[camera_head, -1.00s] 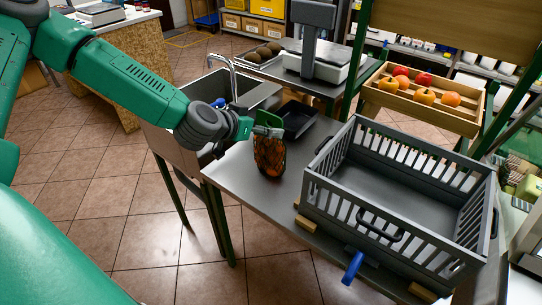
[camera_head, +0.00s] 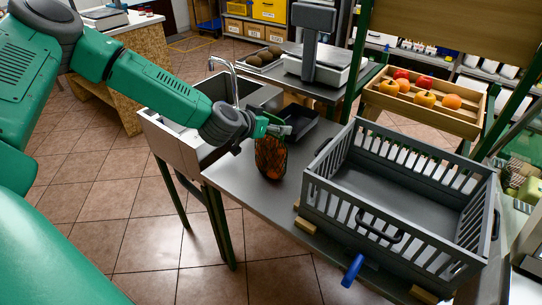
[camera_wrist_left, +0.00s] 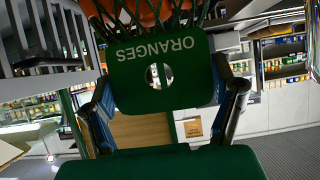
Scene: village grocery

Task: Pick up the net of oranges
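The net of oranges (camera_head: 270,160) stands upright on the grey table, with orange fruit in a dark mesh. In the left wrist view its green header card (camera_wrist_left: 160,72), printed ORANGES with a round hole, faces me upside down, with some fruit (camera_wrist_left: 150,12) at the top edge. My left gripper (camera_head: 284,130) is at the top of the net in the head view. In the wrist view the fingers of my left gripper (camera_wrist_left: 168,100) are spread on both sides of the card; I cannot tell whether they touch it. My right gripper is not in view.
A grey slatted crate (camera_head: 318,190) stands right of the net on the table (camera_head: 245,185). A black tray (camera_head: 300,122) lies behind the net, and a sink with a tap (camera_head: 235,85) is at the left. A wooden fruit box (camera_head: 420,108) is farther back.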

